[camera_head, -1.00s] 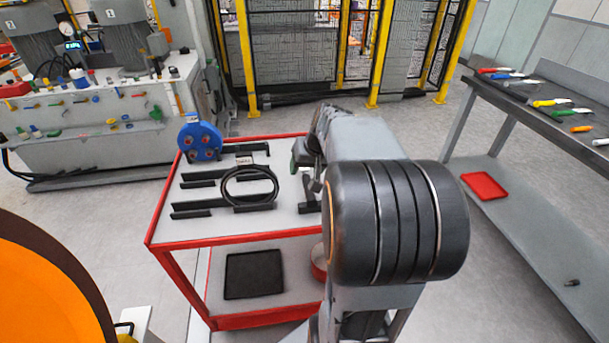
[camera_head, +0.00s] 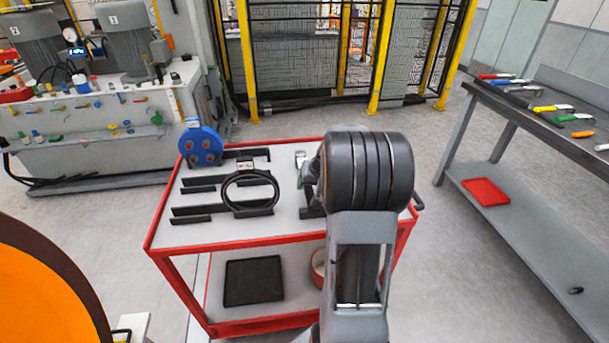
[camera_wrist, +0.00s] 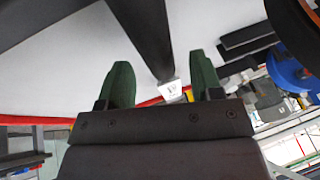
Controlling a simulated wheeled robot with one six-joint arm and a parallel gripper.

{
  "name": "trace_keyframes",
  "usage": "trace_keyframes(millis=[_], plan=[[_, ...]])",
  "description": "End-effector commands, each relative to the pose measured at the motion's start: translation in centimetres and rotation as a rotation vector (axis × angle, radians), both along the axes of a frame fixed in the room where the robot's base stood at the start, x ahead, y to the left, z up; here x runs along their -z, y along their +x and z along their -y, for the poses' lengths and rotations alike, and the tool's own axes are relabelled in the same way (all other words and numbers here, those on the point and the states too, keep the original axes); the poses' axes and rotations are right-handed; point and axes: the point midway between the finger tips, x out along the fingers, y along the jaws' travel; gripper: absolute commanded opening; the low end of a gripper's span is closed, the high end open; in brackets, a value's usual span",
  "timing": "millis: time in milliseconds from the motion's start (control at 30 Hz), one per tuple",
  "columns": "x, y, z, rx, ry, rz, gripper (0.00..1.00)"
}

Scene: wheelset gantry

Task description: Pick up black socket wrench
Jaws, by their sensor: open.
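In the wrist view, a long black bar with a small silver square end (camera_wrist: 147,30), which looks like the black socket wrench, runs down from the top edge over the white cart top. My gripper (camera_wrist: 160,62) is open, with one green-tipped finger on either side of the bar. The silver end lies between the fingers, nearer the right one. I cannot tell whether either finger touches it. In the head view, my arm hides most of the gripper and the wrench over the right part of the red-framed cart (camera_head: 240,240).
On the cart are black brackets (camera_head: 192,211), a coiled black cable (camera_head: 228,200) and a blue reel (camera_head: 201,143). A black tray (camera_head: 252,281) lies on its lower shelf. A grey workbench (camera_head: 515,110) with coloured-handled tools stands at right. Open floor separates cart and bench.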

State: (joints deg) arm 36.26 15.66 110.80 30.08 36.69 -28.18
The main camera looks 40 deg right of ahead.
Motion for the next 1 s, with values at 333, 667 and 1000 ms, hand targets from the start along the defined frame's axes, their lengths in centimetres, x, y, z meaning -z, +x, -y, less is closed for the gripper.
trace_keyframes(millis=[333,667,1000], plan=[[2.7,1.4,-0.1,-0.001,-0.001,-0.001,0.60],[2.7,1.4,-0.1,-0.001,-0.001,0.000,0.48],[2.7,1.4,-0.1,0.000,-0.001,-0.001,0.16]])
